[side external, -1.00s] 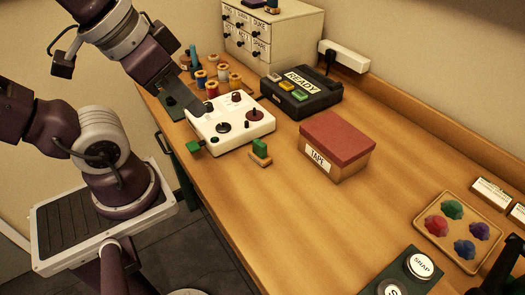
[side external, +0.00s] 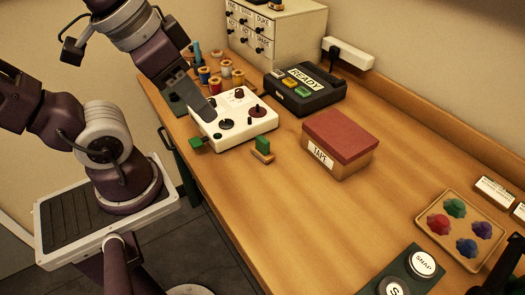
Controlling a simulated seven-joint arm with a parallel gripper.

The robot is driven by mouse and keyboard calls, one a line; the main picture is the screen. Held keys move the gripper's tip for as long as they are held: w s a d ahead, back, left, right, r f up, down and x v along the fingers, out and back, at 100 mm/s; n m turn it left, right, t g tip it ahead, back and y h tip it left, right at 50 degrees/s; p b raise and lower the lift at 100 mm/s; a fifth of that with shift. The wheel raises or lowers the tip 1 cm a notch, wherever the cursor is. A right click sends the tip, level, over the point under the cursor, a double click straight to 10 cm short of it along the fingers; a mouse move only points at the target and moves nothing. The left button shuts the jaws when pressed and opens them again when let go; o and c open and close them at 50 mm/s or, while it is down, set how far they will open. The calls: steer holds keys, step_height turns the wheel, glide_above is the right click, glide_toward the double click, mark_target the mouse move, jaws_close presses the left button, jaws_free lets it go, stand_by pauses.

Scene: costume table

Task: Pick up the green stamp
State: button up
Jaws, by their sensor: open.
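A small block with an upright green part on a wooden base (side external: 262,150) stands on the table, just in front of the white control box; it looks like the green stamp. My gripper (side external: 208,113) points down and to the right at the left part of the white box, up and to the left of the green block in the picture and apart from it. It is open, and I see nothing held in it. Its fingers show nearly edge-on, so the gap between them is hard to see.
The white control box (side external: 233,124) has knobs on top and a green tab at its left. Behind it are thread spools (side external: 226,68) and a black READY box (side external: 318,94). A red-lidded TAPE box (side external: 342,130) stands to the right. The table's front middle is clear.

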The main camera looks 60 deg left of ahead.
steer(key=w+f+m+g+y, duration=0.5)
steer(key=w+f+m+g, duration=0.1)
steer(key=w+f+m, duration=0.15)
steer(key=m+t+y, duration=0.4)
steer(key=m+y, duration=0.6)
steer(key=m, duration=0.2)
glide_toward(265, 143)
steer(key=shift+w+a, duration=0.25)
steer(key=shift+a, duration=0.25)
steer(key=shift+w+a, duration=0.3)
steer(key=shift+a, duration=0.2)
steer(key=shift+w+a+f, duration=0.1)
steer(key=shift+a, duration=0.25)
steer(key=x, duration=0.6)
steer(key=shift+s+a+f, duration=0.15)
steer(key=shift+s+f, duration=0.1)
steer(key=shift+s, duration=0.05)
jaws_close()
